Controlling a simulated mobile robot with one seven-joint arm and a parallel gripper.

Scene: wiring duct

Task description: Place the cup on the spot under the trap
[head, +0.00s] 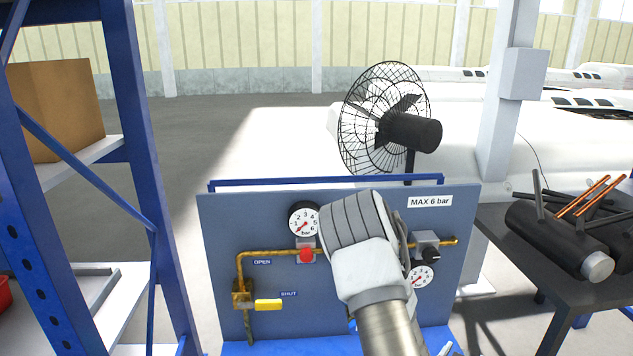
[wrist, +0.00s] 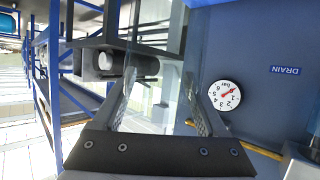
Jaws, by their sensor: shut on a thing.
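In the wrist view my gripper (wrist: 160,88) has its two fingers apart, closed on a clear, see-through thing, which looks like the cup (wrist: 158,108). Its outline is faint, and I cannot tell its tilt or whether anything is in it. In the head view my arm covers the middle of the blue panel (head: 221,232), and hides the fingers and the cup. The trap and the spot under it cannot be made out in either view. A DRAIN label (wrist: 286,70) shows on the panel in the wrist view.
The panel carries a gauge (head: 304,219), a red knob (head: 307,255), brass piping with a yellow valve handle (head: 268,305), a black-knobbed regulator (head: 427,246) and a lower gauge (head: 420,276). A blue shelf rack (head: 150,190) stands left, a dark table (head: 500,228) right, a fan (head: 390,125) behind.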

